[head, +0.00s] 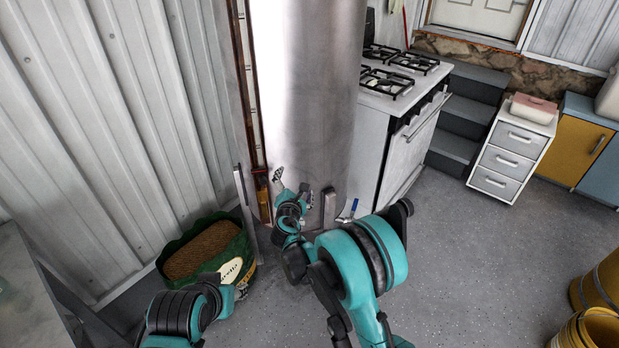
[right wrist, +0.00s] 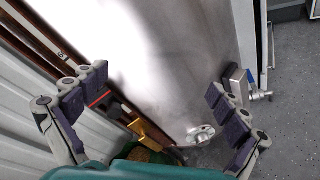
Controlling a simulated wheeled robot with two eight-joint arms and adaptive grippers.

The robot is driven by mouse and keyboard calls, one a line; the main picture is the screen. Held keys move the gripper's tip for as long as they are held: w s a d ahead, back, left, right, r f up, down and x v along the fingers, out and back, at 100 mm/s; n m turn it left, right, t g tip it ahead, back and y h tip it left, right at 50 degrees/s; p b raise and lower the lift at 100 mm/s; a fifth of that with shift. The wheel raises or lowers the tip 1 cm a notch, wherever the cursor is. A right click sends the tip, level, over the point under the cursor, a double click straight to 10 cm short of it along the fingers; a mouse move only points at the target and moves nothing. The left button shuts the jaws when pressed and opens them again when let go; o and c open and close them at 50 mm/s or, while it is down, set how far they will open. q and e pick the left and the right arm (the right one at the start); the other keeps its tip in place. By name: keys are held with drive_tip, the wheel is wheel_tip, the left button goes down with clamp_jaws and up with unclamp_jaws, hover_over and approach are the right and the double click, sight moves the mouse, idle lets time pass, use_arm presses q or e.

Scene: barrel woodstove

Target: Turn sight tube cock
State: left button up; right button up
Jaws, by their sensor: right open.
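The brass sight tube cock (head: 262,181) sits low on the dark copper-coloured strip of the sight tube (head: 245,85), at the left side of the tall metal cylinder (head: 310,80). In the right wrist view the brass cock (right wrist: 150,132) lies below and right of the left finger, with a gap between them. My right gripper (head: 290,183) is open and empty in front of the cylinder, just right of the cock. Its two fingers (right wrist: 158,84) are spread wide in the wrist view. My left gripper (head: 240,284) is low at the left, mostly hidden by its own arm.
A green bag or tub of brown pellets (head: 205,250) stands on the floor by the corrugated wall (head: 100,120). A blue-handled valve (head: 353,208) is at the cylinder's lower right. A white stove (head: 400,140) stands behind it. The floor to the right is mostly clear.

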drive_tip(key=s+d+r+m+g+h, duration=0.1)
drive_tip(key=d+r+m, duration=0.2)
drive_tip(key=d, duration=0.1)
drive_tip(key=shift+s+d+r, duration=0.3)
drive_tip(key=s+d+r+m+g+h, duration=0.1)
drive_tip(key=s+d+r+m+g, duration=0.45)
drive_tip(key=s+d+m, duration=0.75)
drive_tip(key=s+d+f+m+g+y, duration=0.1)
drive_tip(key=s+m, duration=0.4)
drive_tip(key=s, duration=0.8)
drive_tip(key=s+d+f+m+g+y, duration=0.1)
drive_tip(key=s+d+m, duration=0.3)
drive_tip(key=s, duration=0.8)
drive_tip(key=shift+s+d+f+m+y, duration=0.15)
drive_tip(key=shift+s+f+m+y, duration=0.35)
drive_tip(key=shift+m, duration=0.5)
